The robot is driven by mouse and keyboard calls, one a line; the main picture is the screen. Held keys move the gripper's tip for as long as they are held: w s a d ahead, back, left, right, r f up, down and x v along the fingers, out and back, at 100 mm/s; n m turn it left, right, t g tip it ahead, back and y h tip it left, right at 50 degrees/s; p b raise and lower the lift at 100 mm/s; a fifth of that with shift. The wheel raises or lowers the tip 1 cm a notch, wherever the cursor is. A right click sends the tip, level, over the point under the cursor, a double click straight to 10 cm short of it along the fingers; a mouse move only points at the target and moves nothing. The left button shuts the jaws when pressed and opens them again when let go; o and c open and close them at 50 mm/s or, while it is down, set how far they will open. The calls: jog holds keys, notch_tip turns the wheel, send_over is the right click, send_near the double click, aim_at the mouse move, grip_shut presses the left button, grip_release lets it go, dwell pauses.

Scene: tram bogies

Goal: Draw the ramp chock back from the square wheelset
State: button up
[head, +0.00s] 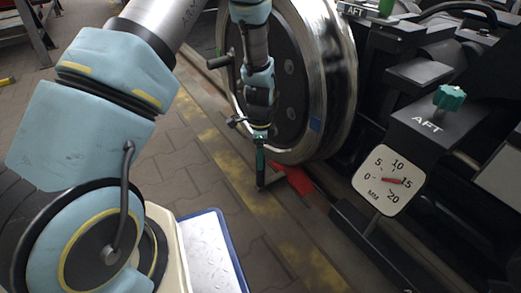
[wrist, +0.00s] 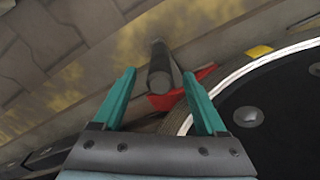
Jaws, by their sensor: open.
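The red ramp chock (head: 297,178) lies on the rail at the foot of the large steel wheel (head: 345,80), apparently against its tread. In the wrist view the red chock (wrist: 206,74) shows beside the pale rim of the wheel (wrist: 262,112). A dark, round-ended handle (wrist: 158,78) sticks up from the chock toward the camera. My gripper (head: 262,178) points down just left of the chock. In the wrist view its teal fingers (wrist: 160,73) are open on either side of the handle; I cannot tell whether they touch it.
A white dial in millimetres (head: 390,180) stands right of the chock, its red needle near 15. Above it is an AFT-marked dark block (head: 435,120) with a green knob (head: 449,97). Dark bogie parts crowd the right.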

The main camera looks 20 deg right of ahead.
notch_tip(320, 180, down, 5)
jog(key=shift+f+b, duration=0.1)
jog(key=shift+b, duration=0.85)
grip_shut()
dwell(0.8)
